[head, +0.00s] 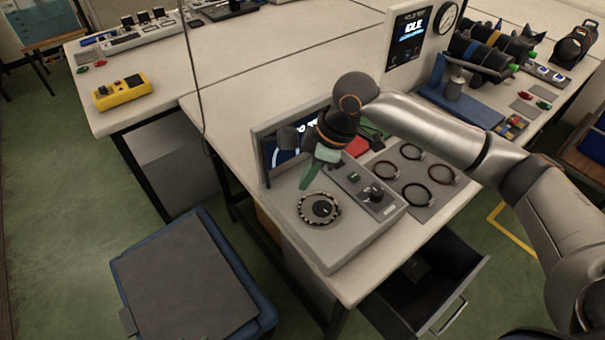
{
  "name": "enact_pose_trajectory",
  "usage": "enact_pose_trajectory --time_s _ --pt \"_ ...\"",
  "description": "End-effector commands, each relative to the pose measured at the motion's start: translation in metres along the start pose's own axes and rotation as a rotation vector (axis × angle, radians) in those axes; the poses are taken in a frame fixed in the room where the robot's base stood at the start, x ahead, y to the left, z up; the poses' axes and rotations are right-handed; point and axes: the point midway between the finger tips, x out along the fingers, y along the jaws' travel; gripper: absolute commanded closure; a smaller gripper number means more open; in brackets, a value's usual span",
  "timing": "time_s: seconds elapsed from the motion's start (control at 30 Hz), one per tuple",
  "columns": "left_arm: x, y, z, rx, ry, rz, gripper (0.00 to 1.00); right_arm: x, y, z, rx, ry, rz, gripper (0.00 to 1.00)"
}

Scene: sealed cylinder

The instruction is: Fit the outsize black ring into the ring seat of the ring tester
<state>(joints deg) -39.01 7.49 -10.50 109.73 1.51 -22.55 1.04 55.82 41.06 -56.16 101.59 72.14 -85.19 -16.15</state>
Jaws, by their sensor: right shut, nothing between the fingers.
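The ring tester (355,234) is a grey box on the bench, with an upright screen at its back partly hidden by my right arm. Its round ring seat (320,209) has a dark hub and a dark-and-light patterned rim; I cannot tell whether a separate ring lies in it. Several thin rings lie on a grey mat right of the tester. The front one (417,195) looks black and large, but I cannot be sure that it is the outsize one. My right gripper (305,185), with green fingers, is shut and empty above the tester, just behind the seat. My left gripper is out of view.
An open drawer (428,286) juts out below the bench's front edge. A blue bin with a grey lid (187,277) stands on the floor at left. A yellow device (122,91) lies on the left bench. Dark cylinders (482,57) and a blue tray crowd the back right.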

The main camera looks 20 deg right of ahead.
Motion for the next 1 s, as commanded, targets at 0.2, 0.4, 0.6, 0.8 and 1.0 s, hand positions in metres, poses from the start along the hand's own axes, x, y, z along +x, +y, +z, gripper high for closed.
enact_pose_trajectory --time_s 0.2,0.4,0.6,0.8,1.0 --pt "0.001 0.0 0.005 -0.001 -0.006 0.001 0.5 0.043 -0.001 0.0 0.0 -0.001 -0.004 1.0" --pt "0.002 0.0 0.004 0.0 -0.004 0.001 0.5 0.069 -0.001 0.0 0.0 0.0 -0.001 1.0" --pt "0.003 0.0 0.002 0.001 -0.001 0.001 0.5 0.077 0.0 0.0 0.0 0.0 0.001 1.0" --pt "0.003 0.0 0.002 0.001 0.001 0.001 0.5 0.077 0.0 0.0 -0.001 0.0 0.001 1.0" --pt "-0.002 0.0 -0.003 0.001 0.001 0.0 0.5 0.075 -0.001 0.001 0.001 0.0 -0.001 1.0"
